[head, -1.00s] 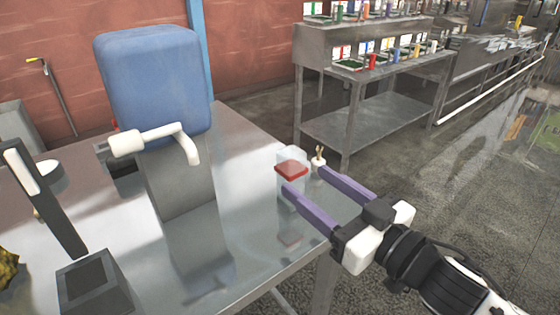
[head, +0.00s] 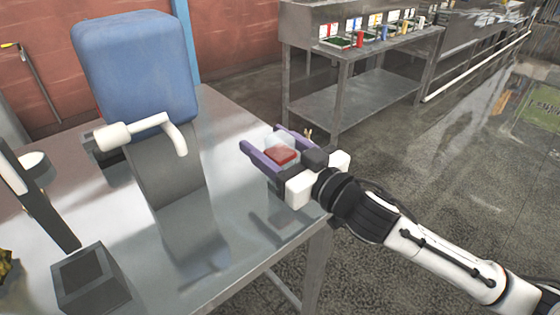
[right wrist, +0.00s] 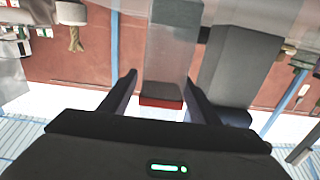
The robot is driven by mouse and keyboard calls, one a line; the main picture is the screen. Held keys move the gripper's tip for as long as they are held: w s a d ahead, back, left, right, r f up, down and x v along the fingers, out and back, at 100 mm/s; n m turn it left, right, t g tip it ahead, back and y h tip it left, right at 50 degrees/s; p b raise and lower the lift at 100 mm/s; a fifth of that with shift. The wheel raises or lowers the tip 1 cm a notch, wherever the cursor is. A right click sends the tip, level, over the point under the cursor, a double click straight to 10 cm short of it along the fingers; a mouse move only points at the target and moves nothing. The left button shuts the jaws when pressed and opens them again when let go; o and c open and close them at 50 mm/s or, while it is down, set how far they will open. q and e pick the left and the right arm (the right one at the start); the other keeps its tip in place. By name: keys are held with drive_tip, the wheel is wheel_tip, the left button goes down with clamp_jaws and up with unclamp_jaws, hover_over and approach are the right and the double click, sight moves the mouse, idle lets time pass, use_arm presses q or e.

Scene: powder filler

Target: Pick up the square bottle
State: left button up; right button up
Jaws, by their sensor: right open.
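The square bottle (head: 281,150) stands upright near the right edge of the metal table, with a clear body and a red part on top. In the right wrist view, which looks inverted, the bottle (right wrist: 165,65) and its red part (right wrist: 161,102) show between the fingers. My right gripper (head: 263,139) is open, its purple fingers on either side of the bottle. Gaps show between fingers and bottle in the wrist view. The lower bottle is partly hidden by the near finger in the head view. My left gripper is not in view.
A filler with a blue tank (head: 137,72) and white spout stands on the metal table (head: 225,215), left of the bottle. A dark box (head: 90,280) sits at the front left. A small item (head: 308,133) is just behind the gripper. A shelf bench (head: 345,95) stands beyond.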

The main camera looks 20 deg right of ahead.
drive_tip(key=shift+w+a, duration=0.15)
drive_tip(key=shift+w, duration=0.2)
drive_tip(key=shift+c, duration=0.4)
drive_tip(key=c, duration=1.1)
drive_tip(key=shift+r, duration=0.15)
